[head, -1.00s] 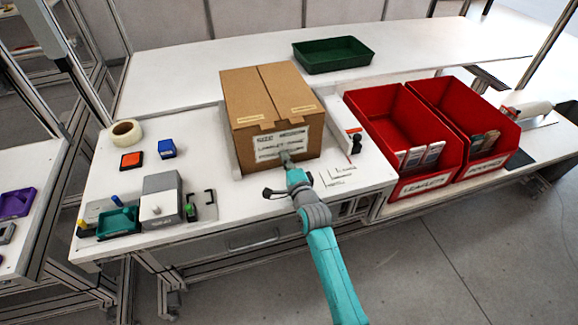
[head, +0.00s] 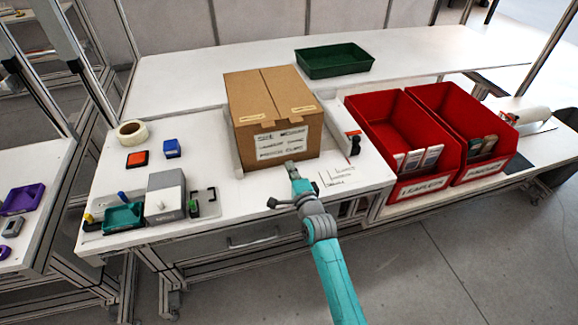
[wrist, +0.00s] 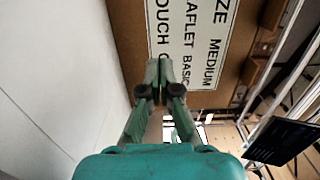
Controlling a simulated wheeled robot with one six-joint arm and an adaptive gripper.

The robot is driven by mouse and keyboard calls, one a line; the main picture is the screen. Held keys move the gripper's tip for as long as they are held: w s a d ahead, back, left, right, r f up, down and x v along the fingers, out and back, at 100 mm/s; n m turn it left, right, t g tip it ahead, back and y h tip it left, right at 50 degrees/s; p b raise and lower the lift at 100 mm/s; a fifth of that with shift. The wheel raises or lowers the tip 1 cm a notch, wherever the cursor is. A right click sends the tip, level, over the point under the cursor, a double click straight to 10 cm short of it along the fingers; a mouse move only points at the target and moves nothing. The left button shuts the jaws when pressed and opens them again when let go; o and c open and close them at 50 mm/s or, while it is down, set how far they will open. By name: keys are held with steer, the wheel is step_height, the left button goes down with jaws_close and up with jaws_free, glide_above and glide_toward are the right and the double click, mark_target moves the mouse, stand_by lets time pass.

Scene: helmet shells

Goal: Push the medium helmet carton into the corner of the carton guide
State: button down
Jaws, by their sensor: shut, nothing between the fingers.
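The medium helmet carton (head: 270,118) is a closed brown box upright on the white workbench, with a white label on its front that reads "SIZE MEDIUM". The pale carton guide (head: 229,128) shows as a thin low wall along the carton's left side. The carton hides most of the guide, so I cannot tell whether it touches the corner. My gripper (head: 290,166) is shut and empty, just in front of the carton's lower front face. In the wrist view its closed fingertips (wrist: 159,64) point at the labelled face (wrist: 190,45); a small gap or contact is hard to tell.
Red bins (head: 405,140) with leaflets stand right of the carton. A green tray (head: 334,58) lies behind. A tape roll (head: 130,132), an orange block (head: 137,159), a blue block (head: 172,148) and a grey device (head: 165,195) sit at left. A printed paper (head: 338,180) lies front right.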

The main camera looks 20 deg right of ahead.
steer(key=shift+s+f, duration=0.15)
steer(key=shift+s, duration=0.3)
steer(key=s, duration=0.8)
steer(key=shift+d, duration=0.2)
